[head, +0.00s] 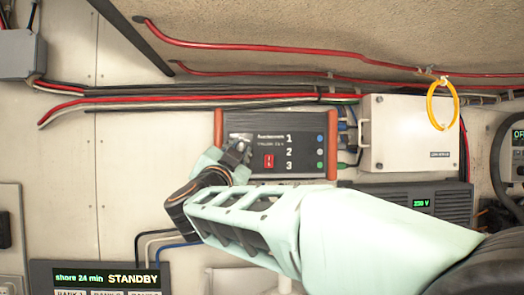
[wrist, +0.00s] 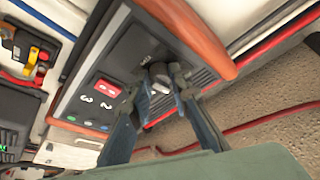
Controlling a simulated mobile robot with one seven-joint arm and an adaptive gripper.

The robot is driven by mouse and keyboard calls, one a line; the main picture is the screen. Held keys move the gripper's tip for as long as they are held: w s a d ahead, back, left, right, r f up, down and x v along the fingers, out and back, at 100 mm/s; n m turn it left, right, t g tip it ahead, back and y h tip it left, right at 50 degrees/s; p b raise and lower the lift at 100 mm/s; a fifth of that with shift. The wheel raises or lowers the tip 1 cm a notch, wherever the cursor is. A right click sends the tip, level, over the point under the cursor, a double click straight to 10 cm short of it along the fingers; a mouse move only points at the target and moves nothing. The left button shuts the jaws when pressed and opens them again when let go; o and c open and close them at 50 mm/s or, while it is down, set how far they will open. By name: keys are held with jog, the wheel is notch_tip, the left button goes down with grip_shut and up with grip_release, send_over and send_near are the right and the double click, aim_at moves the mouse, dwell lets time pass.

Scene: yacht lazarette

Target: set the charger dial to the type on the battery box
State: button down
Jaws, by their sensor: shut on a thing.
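The charger (head: 300,175) is a dark panel with orange end pieces, mounted on the wall. It carries a red switch (head: 268,161) and the numbers 1, 2 and 3 beside small indicator lights. In the wrist view the charger (wrist: 125,50) appears rotated, with the grey dial (wrist: 159,72) near one orange end. My gripper (wrist: 163,80) is shut on the dial, one finger on each side. In the head view my gripper (head: 238,148) covers the dial at the panel's left. The dial's setting cannot be read. I cannot identify a battery box or its type label.
A white box (head: 410,130) with a yellow ring (head: 442,103) hanging in front is right of the charger. A STANDBY display (head: 105,278) is at lower left. Red cables (head: 250,50) run above.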

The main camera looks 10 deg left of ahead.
jog(key=c, duration=1.8)
grip_release()
jog(key=v, duration=0.7)
jog(key=shift+s, duration=0.25)
jog(key=shift+s, duration=0.1)
